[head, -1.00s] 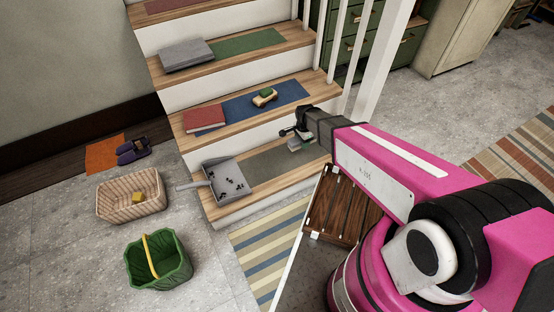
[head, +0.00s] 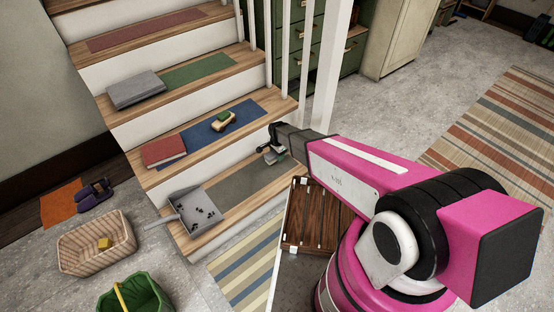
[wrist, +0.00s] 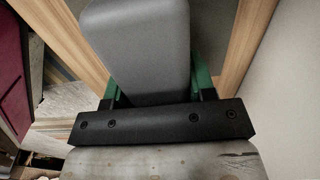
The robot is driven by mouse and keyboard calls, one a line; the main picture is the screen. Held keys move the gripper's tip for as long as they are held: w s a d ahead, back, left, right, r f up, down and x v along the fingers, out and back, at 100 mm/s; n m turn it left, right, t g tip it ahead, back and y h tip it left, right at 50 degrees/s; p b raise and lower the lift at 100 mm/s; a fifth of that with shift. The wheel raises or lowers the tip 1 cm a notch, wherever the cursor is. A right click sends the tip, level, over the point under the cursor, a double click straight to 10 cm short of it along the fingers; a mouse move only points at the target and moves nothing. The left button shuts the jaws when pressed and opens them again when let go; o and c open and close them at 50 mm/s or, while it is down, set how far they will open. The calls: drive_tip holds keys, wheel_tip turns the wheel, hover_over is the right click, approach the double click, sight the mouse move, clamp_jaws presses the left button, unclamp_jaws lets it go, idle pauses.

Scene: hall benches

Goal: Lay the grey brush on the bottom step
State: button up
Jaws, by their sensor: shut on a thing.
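My gripper (head: 268,149) is shut on the grey brush (head: 275,156), near the right end of the bottom step (head: 207,240). In the wrist view the brush (wrist: 140,45) is a smooth grey block between the green fingers of my gripper (wrist: 158,88). Its underside is hidden. I cannot tell whether the brush touches the step. A grey-green mat (head: 237,184) lies on the bottom step, and the brush is at or above its right end.
A grey dustpan (head: 192,206) with dark bits lies on the step's left part. A red book (head: 164,151) and a sponge-topped brush (head: 223,121) sit one step up. White balusters (head: 329,75) stand at right. A basket (head: 97,246) and green bucket (head: 137,300) are on the floor.

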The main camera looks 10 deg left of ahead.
sight(277, 162)
drive_tip(key=shift+f, duration=1.85)
drive_tip(key=shift+f, duration=0.15)
drive_tip(key=o, duration=1.1)
wheel_tip(277, 162, up, 12)
drive_tip(key=shift+r, duration=0.25)
drive_tip(key=s+d+r+n, duration=0.2)
drive_tip(key=d+r, duration=0.6)
drive_tip(key=d, duration=0.4)
drive_tip(key=s+d+r+n, duration=0.3)
drive_tip(key=s+d+r, duration=0.2)
drive_tip(key=d+r, duration=0.3)
drive_tip(key=s+d+r+n, duration=0.3)
drive_tip(key=d+r, duration=0.5)
drive_tip(key=d, duration=0.8)
drive_tip(key=shift+s, duration=0.6)
